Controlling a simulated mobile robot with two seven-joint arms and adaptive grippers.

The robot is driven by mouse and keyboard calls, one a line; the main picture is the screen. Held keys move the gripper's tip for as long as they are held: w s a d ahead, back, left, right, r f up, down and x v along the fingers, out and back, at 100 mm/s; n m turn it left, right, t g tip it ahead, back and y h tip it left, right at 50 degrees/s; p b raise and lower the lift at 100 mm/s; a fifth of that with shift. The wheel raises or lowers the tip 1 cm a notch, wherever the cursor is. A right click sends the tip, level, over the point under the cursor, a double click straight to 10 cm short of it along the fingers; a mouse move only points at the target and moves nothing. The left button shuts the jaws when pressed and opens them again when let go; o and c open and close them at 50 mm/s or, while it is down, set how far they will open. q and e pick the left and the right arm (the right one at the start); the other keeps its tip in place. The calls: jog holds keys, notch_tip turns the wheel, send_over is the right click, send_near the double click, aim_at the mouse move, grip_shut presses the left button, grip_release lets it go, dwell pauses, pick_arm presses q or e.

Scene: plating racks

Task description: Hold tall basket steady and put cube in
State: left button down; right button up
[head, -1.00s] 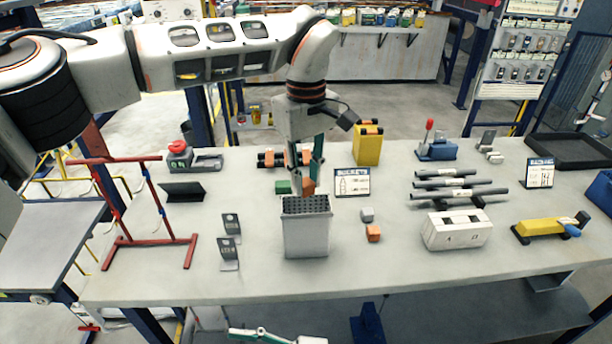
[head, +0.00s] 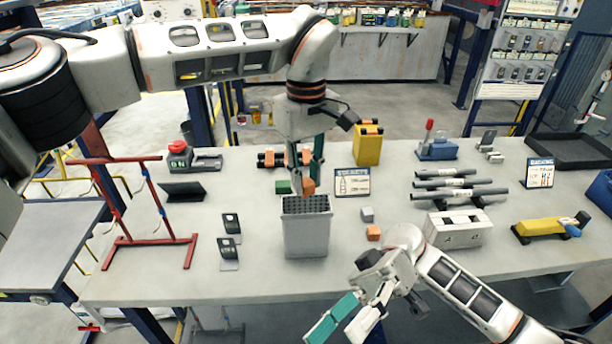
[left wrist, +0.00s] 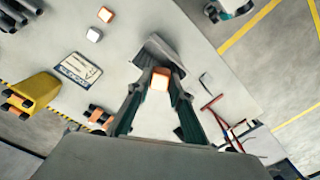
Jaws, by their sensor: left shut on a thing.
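The tall basket (head: 306,238) is a grey upright box with a dark gridded top, standing at the middle of the table's front half. My left gripper (head: 306,182) points down just behind the basket's top. It is shut on an orange cube (head: 308,187), which also shows between the fingertips in the left wrist view (left wrist: 160,79). The cube's lower part is hidden in the head view. The basket (left wrist: 160,50) lies just beyond the cube there. My right gripper (head: 335,328) is open and empty at the table's front edge, right of and in front of the basket.
A white box (head: 458,229) is near my right arm.

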jog(key=w+d+m+t, duration=0.2)
jog(key=w+d+t, duration=0.15)
jog(key=w, duration=0.25)
jog(key=n+t+h, duration=0.2)
jog(key=n+t, duration=0.1)
jog(key=t, duration=0.9)
send_near(310, 237)
jog(key=shift+g, duration=0.25)
jog(key=w+f, duration=0.3)
jog(key=shift+w+d+f, duration=0.15)
jog(key=shift+w+d, duration=0.1)
jog(key=shift+w, duration=0.05)
jog(key=shift+s+a+f+n, duration=0.1)
jog(key=shift+a+f+n, duration=0.2)
jog(key=shift+a+f, duration=0.1)
jog(key=shift+x, duration=4.6)
